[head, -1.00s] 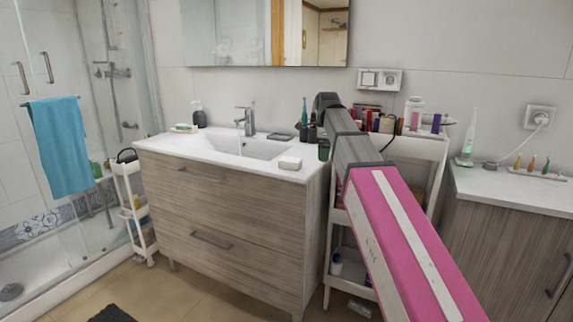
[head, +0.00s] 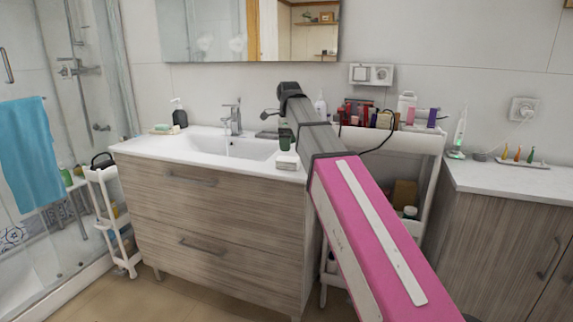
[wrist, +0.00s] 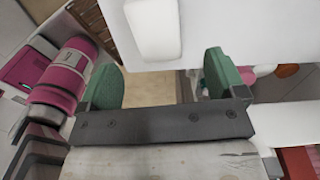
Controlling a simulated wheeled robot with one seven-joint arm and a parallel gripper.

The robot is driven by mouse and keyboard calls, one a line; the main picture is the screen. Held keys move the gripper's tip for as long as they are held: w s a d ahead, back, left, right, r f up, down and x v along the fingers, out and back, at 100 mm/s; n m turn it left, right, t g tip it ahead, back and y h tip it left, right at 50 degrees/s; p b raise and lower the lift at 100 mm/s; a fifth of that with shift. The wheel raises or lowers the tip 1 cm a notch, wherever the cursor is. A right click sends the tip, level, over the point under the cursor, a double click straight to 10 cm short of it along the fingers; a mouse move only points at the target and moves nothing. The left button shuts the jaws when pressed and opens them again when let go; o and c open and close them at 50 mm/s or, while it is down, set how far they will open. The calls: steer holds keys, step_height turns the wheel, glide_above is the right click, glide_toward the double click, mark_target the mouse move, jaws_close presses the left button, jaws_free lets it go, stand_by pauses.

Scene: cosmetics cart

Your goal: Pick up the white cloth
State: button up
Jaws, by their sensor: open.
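The white cloth (head: 287,161) looks like a small folded block. It lies on the right front corner of the white sink top, and shows as a rounded white block (wrist: 153,28) at the top of the wrist view. My gripper (wrist: 160,80) is open and empty, its two green fingers spread apart. The gap between them shows beige floor, and the cloth lies apart from them, beyond the fingertips in the picture. In the head view a green finger (head: 285,134) shows just above the cloth; the rest of the gripper is largely hidden by my arm.
The basin and faucet (head: 232,120) are left of the cloth. A white cart (head: 405,142) with several bottles and cosmetics stands right of the vanity (head: 205,225). A side counter (head: 500,178) stands further right. The sink top's front edge is close to the fingers.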

mark_target(288, 158)
steer(key=shift+s+a+f, duration=0.1)
steer(key=shift+a+f, duration=0.05)
steer(key=shift+f, duration=3.4)
steer(key=c, duration=1)
